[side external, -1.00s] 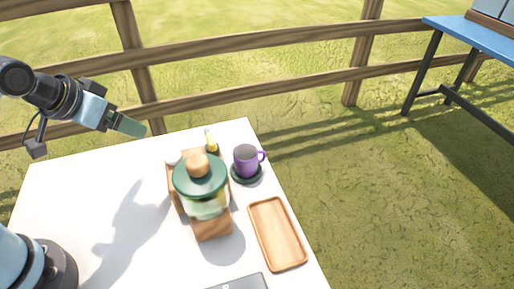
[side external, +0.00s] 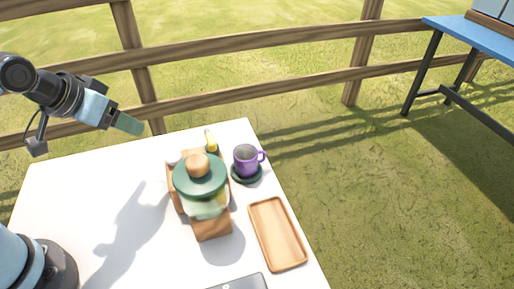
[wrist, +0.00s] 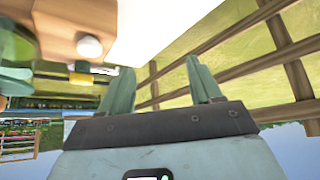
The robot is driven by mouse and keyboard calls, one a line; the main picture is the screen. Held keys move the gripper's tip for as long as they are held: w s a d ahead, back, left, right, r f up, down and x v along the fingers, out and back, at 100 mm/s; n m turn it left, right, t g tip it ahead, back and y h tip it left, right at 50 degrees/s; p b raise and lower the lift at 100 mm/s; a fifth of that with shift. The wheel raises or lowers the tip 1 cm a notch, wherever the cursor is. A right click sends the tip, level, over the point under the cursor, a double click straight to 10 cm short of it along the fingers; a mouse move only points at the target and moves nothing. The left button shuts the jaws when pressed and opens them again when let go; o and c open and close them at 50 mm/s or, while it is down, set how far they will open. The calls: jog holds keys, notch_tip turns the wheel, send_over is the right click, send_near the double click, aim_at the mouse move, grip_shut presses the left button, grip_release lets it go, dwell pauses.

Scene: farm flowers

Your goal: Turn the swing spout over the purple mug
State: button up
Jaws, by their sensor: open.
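The purple mug (side external: 246,158) stands upright on a dark green saucer (side external: 247,178) near the table's far right edge. Left of it is a glass dispenser with a green lid (side external: 200,176) and a round wooden knob, on a wooden stand (side external: 213,226). A small yellow piece (side external: 211,141) shows behind the dispenser; I cannot tell whether it is the swing spout. A yellow piece (wrist: 80,78) also shows in the wrist view, beside a wooden block with a white knob (wrist: 89,46). My gripper (side external: 130,124) is open and empty, above the table's far left part, apart from the dispenser.
A wooden tray (side external: 277,234) lies at the table's right edge. The white table (side external: 75,195) is clear at left. A wooden fence (side external: 200,100) runs behind; a blue table (side external: 480,35) stands far right.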

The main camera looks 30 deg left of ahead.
jog(key=w+d+r+n+g, duration=0.1)
jog(key=d+r, duration=0.1)
jog(key=w+d+r+n+g, duration=0.1)
jog(key=w+d+r, duration=0.1)
jog(key=w+d+r+n+g, duration=0.1)
jog(key=d+r+n, duration=0.1)
jog(key=d, duration=0.1)
jog(key=shift+w+h, duration=0.4)
jog(key=c, duration=0.3)
notch_tip(320, 180, up, 2)
jog(key=n+g, duration=0.4)
jog(key=n, duration=0.1)
send_over(211, 138)
jog(key=shift+y, duration=0.4)
notch_tip(211, 138, down, 11)
jog(key=shift+f, duration=0.1)
grip_shut()
